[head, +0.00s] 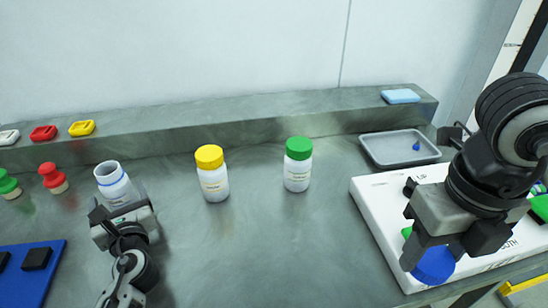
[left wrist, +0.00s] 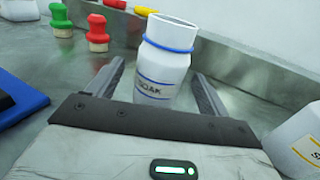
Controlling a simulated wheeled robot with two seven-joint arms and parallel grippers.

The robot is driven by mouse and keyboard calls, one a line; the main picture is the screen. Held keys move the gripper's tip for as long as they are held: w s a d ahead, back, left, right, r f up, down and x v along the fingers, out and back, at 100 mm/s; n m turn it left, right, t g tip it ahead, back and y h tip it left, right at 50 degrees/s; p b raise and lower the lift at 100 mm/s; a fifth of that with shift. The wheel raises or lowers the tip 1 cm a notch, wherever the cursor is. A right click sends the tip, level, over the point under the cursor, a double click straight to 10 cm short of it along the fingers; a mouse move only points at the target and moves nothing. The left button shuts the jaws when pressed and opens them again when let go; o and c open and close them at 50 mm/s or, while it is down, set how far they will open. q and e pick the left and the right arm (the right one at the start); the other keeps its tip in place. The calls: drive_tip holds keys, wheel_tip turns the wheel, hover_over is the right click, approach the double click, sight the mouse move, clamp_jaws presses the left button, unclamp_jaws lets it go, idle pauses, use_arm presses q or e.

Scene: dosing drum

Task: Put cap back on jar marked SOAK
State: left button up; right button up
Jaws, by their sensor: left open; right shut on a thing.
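The SOAK jar (head: 112,181) is white with a blue ring at its neck. It stands upright and uncapped on the bench at the left; its SOAK label shows in the left wrist view (left wrist: 163,65). My left gripper (head: 119,207) is open, with its fingers on either side of the jar; whether they touch it I cannot tell. My right gripper (head: 437,250) is shut on a blue cap (head: 434,266) and holds it over the front of the white panel at the right. The fingers hide part of the cap.
A yellow-capped jar (head: 212,175) and a green-capped jar (head: 298,166) stand mid-bench. Red (head: 53,178) and green (head: 8,184) stampers and a blue mat (head: 42,262) are at left. A grey tray (head: 375,157) sits behind the white panel (head: 372,207). The bench's front middle is clear.

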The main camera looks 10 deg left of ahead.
use_arm(q)
drive_tip(key=x, duration=0.4)
drive_tip(key=shift+w+r+p, duration=0.1)
drive_tip(key=shift+r+p, duration=0.15)
drive_tip(key=shift+p, duration=0.15)
drive_tip(key=shift+w+a+f, duration=0.1)
drive_tip(key=shift+w+a, duration=0.25)
drive_tip(key=shift+w, duration=0.05)
drive_tip(key=shift+c, duration=0.3)
drive_tip(key=c, duration=1)
